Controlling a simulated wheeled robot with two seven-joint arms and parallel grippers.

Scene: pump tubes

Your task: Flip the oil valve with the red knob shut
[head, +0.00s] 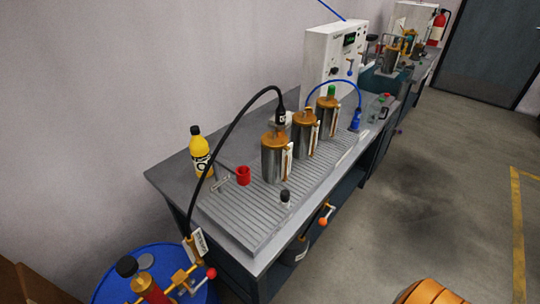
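A red knob (211,273) sits at the end of a brass valve fitting (180,278) on top of the blue drum at the bottom left. A second, orange-red knob (323,221) is on a small brass lever at the bench's front side. I cannot tell from this distance whether either valve is open or shut. Neither of my grippers is in view.
Floor on the right is mostly clear.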

